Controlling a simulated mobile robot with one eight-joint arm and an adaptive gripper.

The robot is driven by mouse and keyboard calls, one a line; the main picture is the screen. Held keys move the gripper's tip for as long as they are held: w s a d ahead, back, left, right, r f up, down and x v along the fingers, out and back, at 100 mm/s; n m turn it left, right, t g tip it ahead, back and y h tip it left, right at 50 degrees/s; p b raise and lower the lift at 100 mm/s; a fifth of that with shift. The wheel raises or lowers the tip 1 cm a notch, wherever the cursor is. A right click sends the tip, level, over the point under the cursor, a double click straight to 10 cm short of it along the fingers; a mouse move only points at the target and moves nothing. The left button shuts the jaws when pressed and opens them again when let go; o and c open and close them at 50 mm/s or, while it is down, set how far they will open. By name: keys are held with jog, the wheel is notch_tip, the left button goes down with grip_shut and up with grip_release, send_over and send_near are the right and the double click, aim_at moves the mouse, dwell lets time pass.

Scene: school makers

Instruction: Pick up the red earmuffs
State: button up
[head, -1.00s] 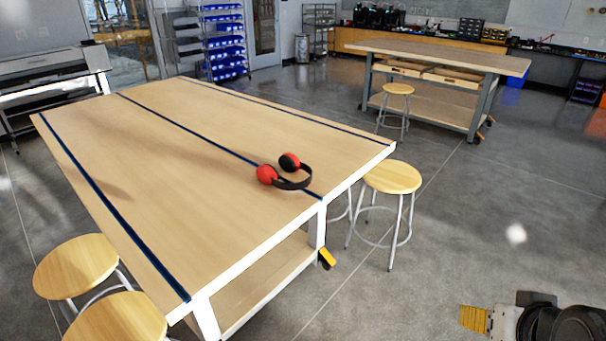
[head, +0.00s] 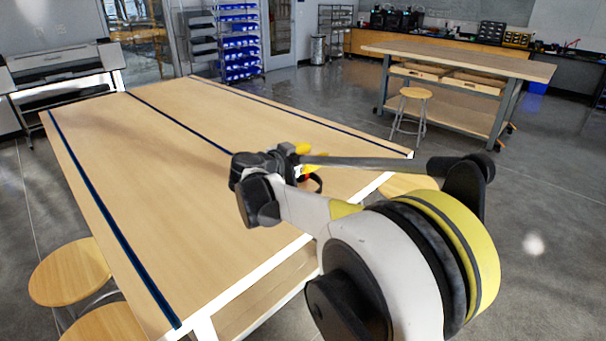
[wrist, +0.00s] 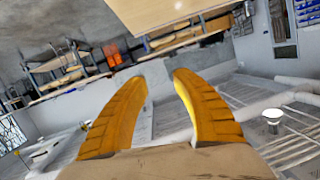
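The red earmuffs (head: 317,184) lie on the light wooden table (head: 150,150) near its right corner. In the head view my arm covers most of them; only part of the black band and a bit of red show. In the wrist view my gripper (wrist: 160,77) has its two yellow fingers spread apart with nothing between them. In the head view yellow parts of it show beside the earmuffs in the picture, mostly hidden by my arm; I cannot tell the distance. The earmuffs cannot be made out in the wrist view.
Round wooden stools (head: 70,271) stand at the table's near left edge, and another (head: 408,187) is partly hidden behind my arm at its right. A second workbench (head: 460,62) stands behind with a stool (head: 412,95) before it. The rest of the tabletop is bare.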

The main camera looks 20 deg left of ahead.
jog(key=s+a+f+g, duration=0.1)
jog(key=f, duration=0.2)
jog(key=s+a+f, duration=0.1)
jog(key=s+f, duration=0.1)
jog(key=f, duration=0.2)
jog(key=s+a+f+g, duration=0.1)
jog(key=a+f, duration=0.1)
jog(key=f, duration=0.1)
jog(key=shift+s+a+f+g+h, duration=0.1)
jog(key=shift+s+f+g+h, duration=0.05)
jog(key=shift+s+g+h, duration=0.2)
jog(key=b+x, duration=0.1)
jog(key=x, duration=0.3)
jog(key=shift+w+d+f+b, duration=0.15)
jog(key=shift+d+f+b, duration=0.1)
jog(key=shift+f+b, duration=0.15)
jog(key=shift+n, duration=0.3)
jog(key=b+x, duration=0.1)
jog(key=x, duration=0.3)
jog(key=b+x, duration=0.1)
jog(key=x, duration=0.1)
jog(key=shift+s+d+f+b, duration=0.2)
jog(key=shift+s+f+b, duration=0.1)
jog(key=shift+r, duration=0.1)
jog(key=shift+s, duration=0.1)
grip_shut()
